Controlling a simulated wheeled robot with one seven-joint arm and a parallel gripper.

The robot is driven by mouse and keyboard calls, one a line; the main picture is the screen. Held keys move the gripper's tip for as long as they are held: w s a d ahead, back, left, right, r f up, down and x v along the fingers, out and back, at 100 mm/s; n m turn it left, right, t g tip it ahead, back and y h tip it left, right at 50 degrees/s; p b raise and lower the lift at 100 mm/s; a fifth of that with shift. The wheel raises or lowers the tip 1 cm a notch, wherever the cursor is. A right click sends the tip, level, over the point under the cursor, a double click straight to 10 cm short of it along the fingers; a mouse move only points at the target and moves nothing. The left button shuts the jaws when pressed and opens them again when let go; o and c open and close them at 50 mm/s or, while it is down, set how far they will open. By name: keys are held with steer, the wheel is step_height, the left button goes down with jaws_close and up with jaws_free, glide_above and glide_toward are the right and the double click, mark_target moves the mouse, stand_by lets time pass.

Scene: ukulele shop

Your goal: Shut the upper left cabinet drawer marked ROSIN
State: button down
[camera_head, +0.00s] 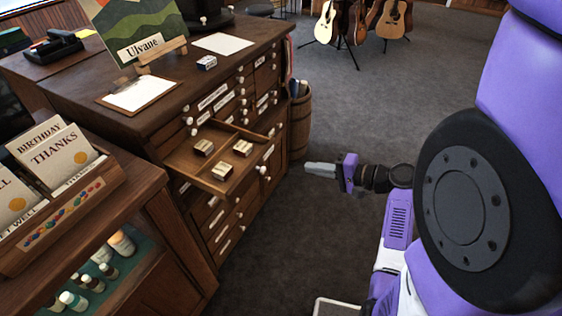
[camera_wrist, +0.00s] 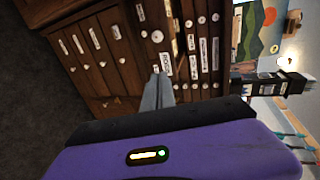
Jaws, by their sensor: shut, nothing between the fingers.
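One upper drawer (camera_head: 248,180) of the dark wooden cabinet (camera_head: 118,122) stands pulled out in the head view. Three small boxes (camera_head: 221,170) lie in it, in divided compartments. A pale label plate (camera_wrist: 166,65) shows on a front in the wrist view, but I cannot read it surely as ROSIN. My gripper (camera_head: 308,168) is shut and empty, to the right of the open drawer's front and apart from it. In the wrist view my gripper's fingertips (camera_wrist: 159,76) point at the cabinet fronts, close to that label in the picture.
A card rack (camera_head: 75,200) stands on a counter at left. A barrel (camera_head: 300,125) stands behind the cabinet's far end. Grey floor around my gripper is clear.

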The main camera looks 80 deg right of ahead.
steer(key=x, duration=0.4)
steer(key=p+x, duration=0.1)
steer(key=x, duration=0.4)
steer(key=p+x, duration=0.1)
steer(key=x, duration=0.4)
steer(key=shift+w+a+r, duration=0.2)
steer(key=shift+a+r, duration=0.2)
steer(key=shift+w+y, duration=0.1)
steer(key=shift+y, duration=0.2)
steer(key=b, duration=0.8)
glide_toward(204, 134)
steer(key=w, duration=0.3)
steer(key=w+a+f, duration=0.1)
steer(key=w, duration=0.1)
steer(key=shift+w, duration=0.25)
steer(key=shift+w+d+r, duration=0.1)
steer(key=shift+w+d, duration=0.05)
steer(key=shift+w, duration=0.35)
steer(key=shift+w+r, duration=0.2)
steer(key=shift+b, duration=0.3)
